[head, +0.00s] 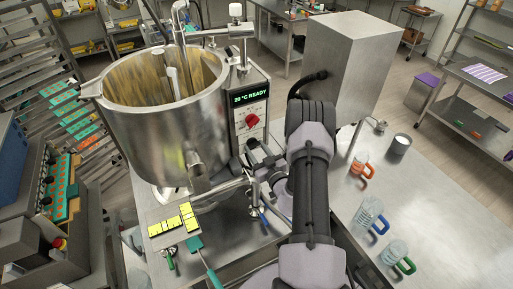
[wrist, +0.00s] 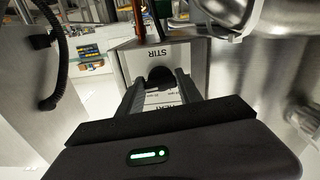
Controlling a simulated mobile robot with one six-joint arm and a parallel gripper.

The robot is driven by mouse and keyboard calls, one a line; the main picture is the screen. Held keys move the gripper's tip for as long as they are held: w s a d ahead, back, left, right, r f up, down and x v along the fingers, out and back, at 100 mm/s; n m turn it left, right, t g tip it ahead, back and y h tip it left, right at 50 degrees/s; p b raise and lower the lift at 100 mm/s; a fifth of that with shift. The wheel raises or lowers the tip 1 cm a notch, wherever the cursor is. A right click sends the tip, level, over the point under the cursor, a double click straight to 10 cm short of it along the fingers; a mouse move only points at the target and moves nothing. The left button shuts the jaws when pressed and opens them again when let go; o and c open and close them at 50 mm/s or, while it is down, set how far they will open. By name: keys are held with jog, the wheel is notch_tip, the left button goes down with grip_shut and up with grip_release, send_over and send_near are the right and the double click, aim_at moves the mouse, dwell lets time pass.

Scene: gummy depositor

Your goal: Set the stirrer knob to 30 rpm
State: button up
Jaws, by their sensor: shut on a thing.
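The control panel (head: 249,106) on the steel kettle's side has a lit display reading "20 °C READY" and a red knob (head: 252,120). In the wrist view the panel face (wrist: 125,60) appears upside down, with the word "STIR" beside a dark round stirrer knob (wrist: 160,74). My gripper (wrist: 160,88) is shut on this knob, one finger on each side. Its pointer and the scale marks around it cannot be read. In the head view my gripper (head: 257,150) is at the panel's lower part, and the stirrer knob is hidden there.
The large steel kettle (head: 165,110) stands left of the panel, with a pipe below. A steel cabinet (head: 345,65) stands close at the right of my arm. Jugs with blue (head: 370,215) and green (head: 394,255) handles stand on the right-hand table.

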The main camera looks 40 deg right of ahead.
jog(key=shift+m, duration=0.6)
jog(key=o, duration=1.4)
jog(key=b+v, duration=0.2)
jog(key=v, duration=1.5)
jog(key=shift+s+b, duration=0.2)
jog(key=shift+b, duration=0.2)
